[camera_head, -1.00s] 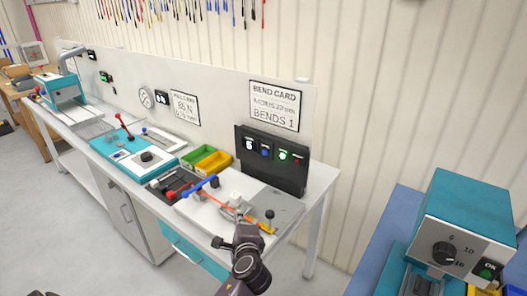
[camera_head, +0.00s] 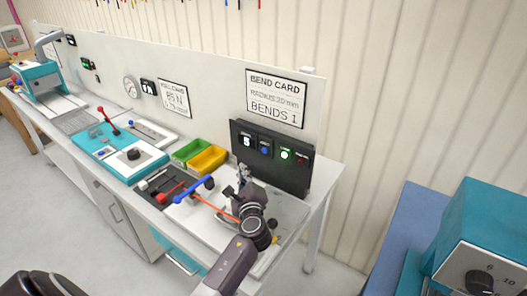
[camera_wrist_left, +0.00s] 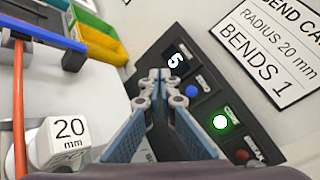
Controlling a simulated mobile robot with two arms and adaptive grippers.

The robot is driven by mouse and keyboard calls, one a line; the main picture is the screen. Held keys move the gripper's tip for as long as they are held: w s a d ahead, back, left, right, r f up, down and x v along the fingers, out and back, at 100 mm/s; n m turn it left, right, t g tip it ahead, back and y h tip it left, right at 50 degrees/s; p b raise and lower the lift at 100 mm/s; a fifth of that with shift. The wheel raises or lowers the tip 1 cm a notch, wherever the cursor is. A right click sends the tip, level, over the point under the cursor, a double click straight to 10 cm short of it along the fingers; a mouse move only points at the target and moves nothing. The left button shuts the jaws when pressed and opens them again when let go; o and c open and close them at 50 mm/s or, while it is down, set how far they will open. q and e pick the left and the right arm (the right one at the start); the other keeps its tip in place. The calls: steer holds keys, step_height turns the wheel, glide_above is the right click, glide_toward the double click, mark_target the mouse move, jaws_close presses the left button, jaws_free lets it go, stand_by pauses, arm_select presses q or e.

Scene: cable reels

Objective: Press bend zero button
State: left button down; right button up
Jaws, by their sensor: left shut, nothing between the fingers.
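A dark control panel (camera_head: 272,172) stands upright at the back of the bench. It carries a display reading 5 (camera_head: 246,141), a blue button (camera_head: 265,150), a lit green button (camera_head: 285,155) and a red one (camera_head: 301,161). My left gripper (camera_head: 243,170) is shut and empty in front of the panel's left part. In the left wrist view its fingertips (camera_wrist_left: 160,76) appear just left of the blue button (camera_wrist_left: 191,91) and below the display. I cannot tell whether they touch the panel. The button labels are too small to read surely. My right gripper is out of view.
A bending fixture with a blue lever (camera_head: 193,190) and orange cable (camera_head: 215,207) lies left of my gripper. A white 20 mm block (camera_wrist_left: 70,140) stands nearby. Green and yellow bins (camera_head: 208,160) sit behind. A teal machine (camera_head: 480,240) is at right.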

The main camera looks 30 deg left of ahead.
mark_target(264, 151)
arm_select(q)
steer(key=w+b, duration=0.4)
steer(key=w, duration=0.5)
steer(key=shift+d+b, duration=0.2)
steer(key=shift+b, duration=0.1)
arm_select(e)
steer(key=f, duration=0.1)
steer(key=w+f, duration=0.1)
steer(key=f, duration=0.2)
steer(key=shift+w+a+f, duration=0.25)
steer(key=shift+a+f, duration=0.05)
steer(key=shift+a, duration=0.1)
arm_select(q)
steer(key=shift+f, duration=0.1)
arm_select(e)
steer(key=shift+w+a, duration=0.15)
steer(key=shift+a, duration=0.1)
arm_select(q)
steer(key=shift+w, duration=0.15)
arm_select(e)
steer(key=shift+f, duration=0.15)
arm_select(q)
steer(key=shift+w, duration=0.25)
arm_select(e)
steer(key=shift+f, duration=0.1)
